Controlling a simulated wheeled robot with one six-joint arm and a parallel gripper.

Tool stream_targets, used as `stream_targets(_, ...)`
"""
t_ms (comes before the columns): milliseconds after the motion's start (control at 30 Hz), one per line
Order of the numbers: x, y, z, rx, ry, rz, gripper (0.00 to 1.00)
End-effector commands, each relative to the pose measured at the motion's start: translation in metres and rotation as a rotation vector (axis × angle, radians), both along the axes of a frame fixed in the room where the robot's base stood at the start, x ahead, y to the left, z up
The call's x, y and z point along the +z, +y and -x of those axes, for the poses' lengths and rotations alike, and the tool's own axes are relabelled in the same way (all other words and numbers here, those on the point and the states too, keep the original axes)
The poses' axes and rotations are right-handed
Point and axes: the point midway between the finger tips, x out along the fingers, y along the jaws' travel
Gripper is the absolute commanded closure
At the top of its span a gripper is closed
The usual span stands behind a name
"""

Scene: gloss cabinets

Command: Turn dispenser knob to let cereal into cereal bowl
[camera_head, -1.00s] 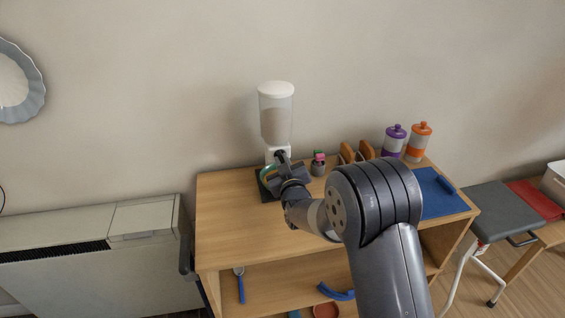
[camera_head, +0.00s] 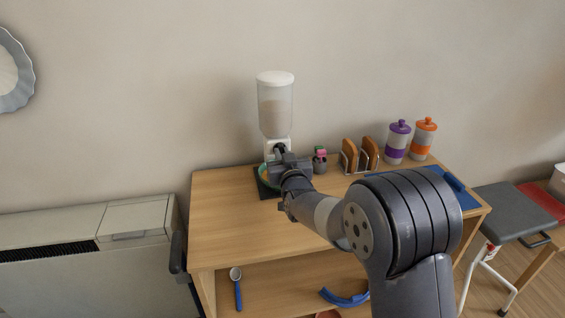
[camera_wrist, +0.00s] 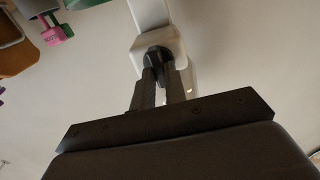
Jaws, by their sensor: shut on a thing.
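My gripper (camera_wrist: 159,82) is shut on the knob, one finger on each side. In the head view my gripper (camera_head: 280,155) covers most of the knob. The cereal bowl (camera_head: 267,175), green and orange at its visible edge, is below the dispenser on a dark base, mostly hidden by my gripper.
To the right stand a small dark holder (camera_head: 320,161), a toast rack (camera_head: 360,157), a purple-banded jar (camera_head: 397,142) and an orange-banded jar (camera_head: 424,139). A blue mat (camera_head: 467,200) lies at the right. The front left of the wooden top (camera_head: 228,225) is clear.

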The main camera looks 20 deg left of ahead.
Motion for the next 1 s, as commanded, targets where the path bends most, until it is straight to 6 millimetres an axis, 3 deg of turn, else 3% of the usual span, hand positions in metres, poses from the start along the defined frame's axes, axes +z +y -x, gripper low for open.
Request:
stream_targets(300,0.0006,0.0001,0.0,0.0,0.003,-0.005,1.0)
stream_targets(333,0.0005,0.0001,0.0,0.0,0.004,-0.005,0.86)
stream_targets(600,0.0003,0.0001,-0.0001,0.0,0.003,-0.004,0.65)
stream_targets(1000,-0.0001,-0.0059,0.0098,0.0,0.004,-0.003,0.65)
